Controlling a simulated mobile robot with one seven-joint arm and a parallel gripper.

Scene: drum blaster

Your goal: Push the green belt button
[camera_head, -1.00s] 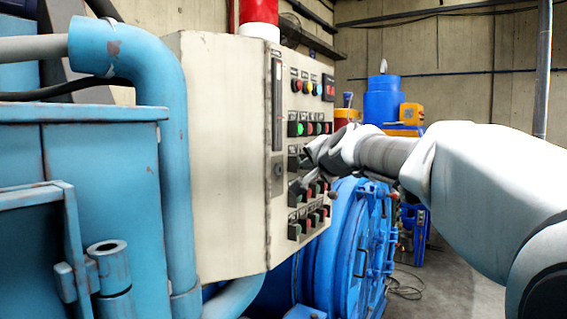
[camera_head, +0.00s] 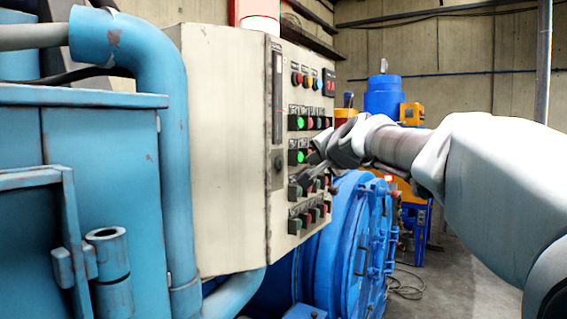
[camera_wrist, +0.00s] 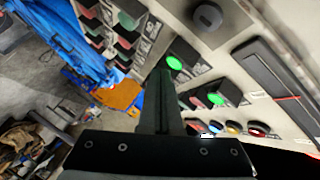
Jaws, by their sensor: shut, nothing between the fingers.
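The control panel (camera_head: 228,150) is a cream box with rows of buttons on its right-hand face. Two green buttons glow: an upper one (camera_head: 299,122) and a lower one (camera_head: 300,157). The wrist view also shows two lit green buttons, one near the fingertips (camera_wrist: 174,62) and one farther right (camera_wrist: 215,98). The labels are too small to read, so I cannot tell which is the belt button. My gripper (camera_head: 306,180) is shut and empty, close to the panel just below the lower lit button. In the wrist view its dark fingers (camera_wrist: 163,78) point beside the nearer button; contact is unclear.
Unlit green and red buttons (camera_head: 295,227) fill the lower rows. Red, yellow and blue lamps (camera_head: 306,81) sit above. A black knob (camera_wrist: 207,16) sticks out of the panel. A blue round drum door (camera_head: 362,245) stands below and behind; blue pipework (camera_head: 176,170) is at left.

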